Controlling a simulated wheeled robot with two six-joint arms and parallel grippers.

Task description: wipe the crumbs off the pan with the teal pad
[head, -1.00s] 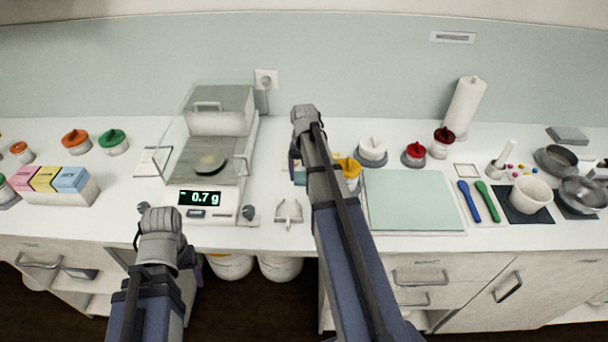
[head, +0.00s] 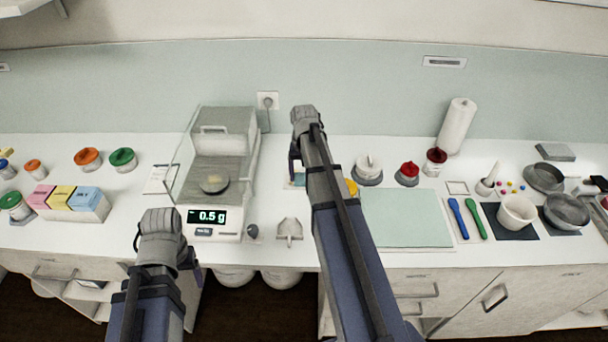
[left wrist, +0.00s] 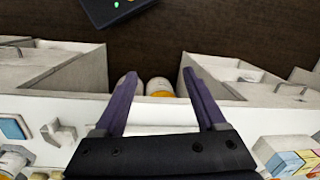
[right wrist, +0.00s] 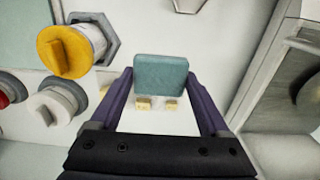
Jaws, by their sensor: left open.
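The round pan (head: 214,183) sits on the balance (head: 212,222) inside its glass shield. Crumbs on it are too small to make out. The balance display reads 0.5 g. The teal pad (right wrist: 160,76) appears between the fingertips of my right gripper (right wrist: 160,82) in the right wrist view. In the head view my right gripper (head: 297,172) is right of the balance, partly hidden by my arm. My left gripper (left wrist: 157,85) is open and empty, in front of the counter.
A yellow-lidded jar (right wrist: 70,48) stands near my right gripper. A pale green mat (head: 408,218) lies further right, beside blue and green spatulas. A box of coloured packets (head: 75,203) is at the left.

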